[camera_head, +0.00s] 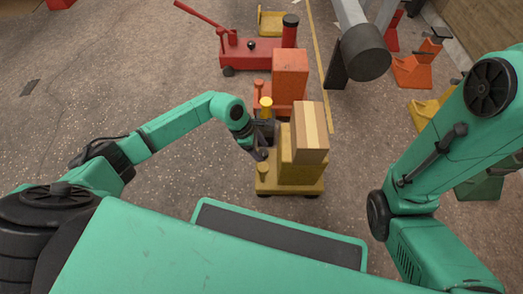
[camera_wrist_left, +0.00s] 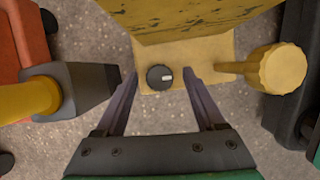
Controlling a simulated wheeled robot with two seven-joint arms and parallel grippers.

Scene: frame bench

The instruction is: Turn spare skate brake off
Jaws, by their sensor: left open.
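A yellow skate (camera_head: 290,186) stands on the floor ahead of me, with a yellow upright block on its deck. In the left wrist view, a small round black knob (camera_wrist_left: 160,77) with a white mark pointing right sits on the skate's yellow plate (camera_wrist_left: 222,48). My left gripper (camera_head: 264,146) is at the skate's left side. In the wrist view its two fingers (camera_wrist_left: 161,88) are open, one on either side of the knob, with gaps visible. An orange skate (camera_head: 289,78) stands just behind. No label shows which skate is the spare. My right gripper is out of view.
A yellow round-headed post (camera_wrist_left: 280,70) stands close right of the fingers, and a dark cone on a yellow rod (camera_wrist_left: 75,90) close left. A red jack (camera_head: 252,52) stands farther back.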

